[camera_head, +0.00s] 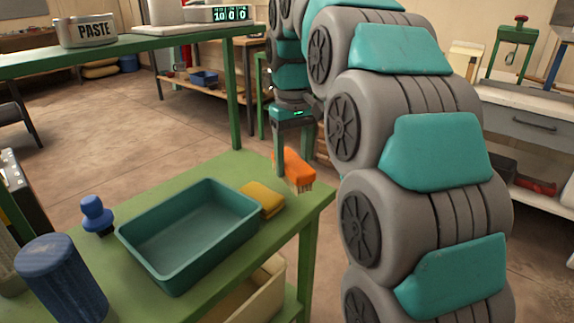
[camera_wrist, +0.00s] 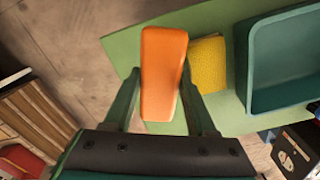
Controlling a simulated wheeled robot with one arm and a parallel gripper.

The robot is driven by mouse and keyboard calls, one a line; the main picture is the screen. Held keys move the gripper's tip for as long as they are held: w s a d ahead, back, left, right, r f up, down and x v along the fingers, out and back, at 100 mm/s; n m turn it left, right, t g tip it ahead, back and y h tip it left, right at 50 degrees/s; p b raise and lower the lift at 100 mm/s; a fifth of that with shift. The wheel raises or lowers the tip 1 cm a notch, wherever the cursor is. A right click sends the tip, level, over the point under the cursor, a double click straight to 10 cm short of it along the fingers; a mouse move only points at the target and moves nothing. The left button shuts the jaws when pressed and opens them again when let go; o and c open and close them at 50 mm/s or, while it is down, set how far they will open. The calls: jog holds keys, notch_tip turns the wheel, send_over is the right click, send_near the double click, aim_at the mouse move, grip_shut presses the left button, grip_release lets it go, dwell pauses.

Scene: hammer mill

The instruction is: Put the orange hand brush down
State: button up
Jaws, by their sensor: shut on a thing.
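The orange hand brush (camera_head: 297,170) is held in my gripper (camera_head: 279,160), above or at the right end of the green table (camera_head: 232,166). Its pale bristles point down in the head view. In the wrist view the brush (camera_wrist: 162,72) lies between the two dark green fingers (camera_wrist: 160,98), which are shut on it. Green tabletop (camera_wrist: 120,48) shows around it in that view. I cannot tell whether the bristles touch the tabletop.
A yellow sponge (camera_head: 262,199) lies beside the brush, next to a teal tray (camera_head: 140,254). A blue knobbed object (camera_head: 96,215) and a dark blue cylinder (camera_head: 61,280) stand left of the tray.

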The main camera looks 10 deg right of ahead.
aim_at(287, 151)
jog(key=w, duration=0.3)
jog(key=shift+w+a+f, duration=0.15)
jog(key=shift+w+f, duration=0.05)
jog(key=shift+w, duration=0.2)
jog(key=shift+f+p, duration=0.35)
jog(key=shift+f, duration=1.35)
jog(key=shift+f, duration=0.15)
jog(key=o, duration=1.2)
